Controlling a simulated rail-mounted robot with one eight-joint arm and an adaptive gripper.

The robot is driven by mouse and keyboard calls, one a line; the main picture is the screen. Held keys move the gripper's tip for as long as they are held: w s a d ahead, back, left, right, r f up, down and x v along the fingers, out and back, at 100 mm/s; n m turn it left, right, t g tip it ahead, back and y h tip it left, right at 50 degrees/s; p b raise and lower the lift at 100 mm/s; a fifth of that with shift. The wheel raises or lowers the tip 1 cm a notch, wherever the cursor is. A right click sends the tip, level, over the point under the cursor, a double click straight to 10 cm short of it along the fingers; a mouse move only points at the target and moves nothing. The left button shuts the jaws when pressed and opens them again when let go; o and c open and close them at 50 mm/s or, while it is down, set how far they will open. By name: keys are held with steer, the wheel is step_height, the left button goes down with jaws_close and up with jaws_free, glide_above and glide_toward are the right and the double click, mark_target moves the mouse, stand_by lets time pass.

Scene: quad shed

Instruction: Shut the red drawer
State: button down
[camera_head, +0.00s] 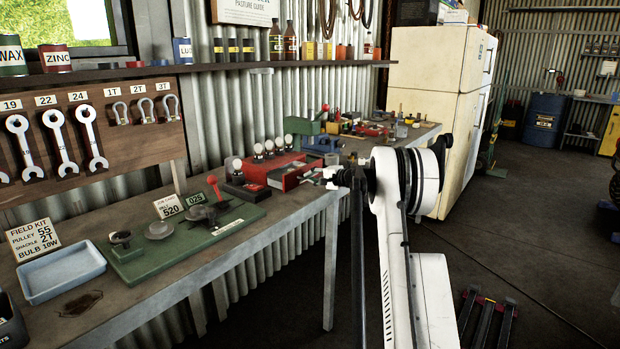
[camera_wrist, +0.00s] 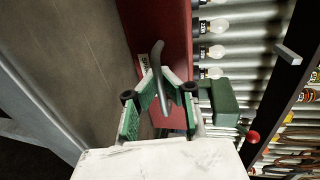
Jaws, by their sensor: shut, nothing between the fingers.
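The red drawer (camera_head: 296,178) is in a red box (camera_head: 268,163) on the workbench, with several light bulbs standing along the box. In the head view the drawer appears to stick out from the box toward my gripper; how far is hard to tell. My gripper (camera_head: 326,176) is at the drawer's front, right of it in the picture. In the wrist view my gripper (camera_wrist: 160,82) has its green fingers drawn together with nothing between them. A dark curved handle (camera_wrist: 157,55) shows at the fingertips, against the red surface (camera_wrist: 172,30). Whether they touch cannot be told.
A shelf (camera_head: 215,66) runs above. A cream fridge (camera_head: 440,85) stands beyond the bench. The floor to the right is mostly open.

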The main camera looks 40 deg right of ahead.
stand_by(0.3)
steer(key=x, duration=0.2)
steer(key=r+x, duration=0.1)
steer(key=x, duration=0.5)
steer(key=shift+w+r, duration=0.15)
steer(key=shift+r, duration=0.15)
steer(key=c, duration=1.8)
jaws_free()
steer(key=shift+c, duration=0.2)
steer(key=v, duration=1.2)
steer(key=shift+a+r, duration=0.1)
